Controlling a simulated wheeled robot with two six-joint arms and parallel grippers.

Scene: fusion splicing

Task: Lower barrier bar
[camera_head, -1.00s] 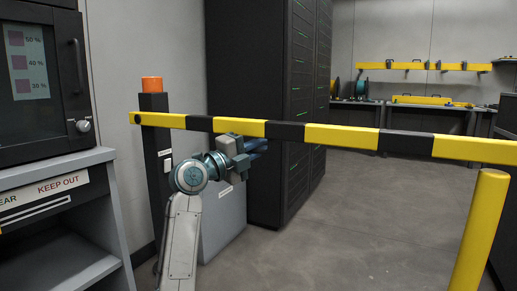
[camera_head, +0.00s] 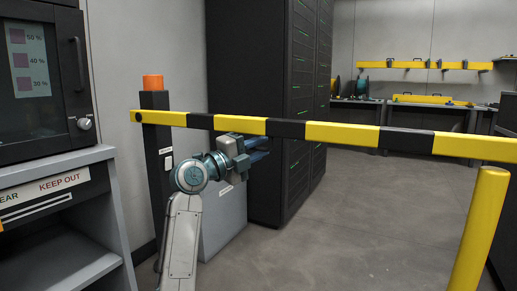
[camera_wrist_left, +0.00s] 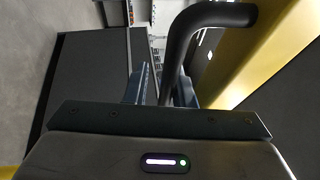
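The yellow-and-black barrier bar (camera_head: 342,133) runs nearly level from a black post (camera_head: 158,170) with an orange cap, past the right edge of the head view. My left gripper (camera_head: 259,150) is just under and in front of the bar's left part. In the left wrist view, a black curved handle (camera_wrist_left: 207,17) comes down between the two blue fingers of my left gripper (camera_wrist_left: 164,85). A gap shows on the handle's left side, so the fingers look open around it. The bar's yellow side (camera_wrist_left: 270,50) is to the right there. My right gripper is out of view.
A yellow post (camera_head: 478,232) stands under the bar's right part. A black server rack (camera_head: 262,60) and a grey box (camera_head: 224,217) stand behind my arm. A cabinet with a grey shelf (camera_head: 75,158) is at left. The floor at centre right is clear.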

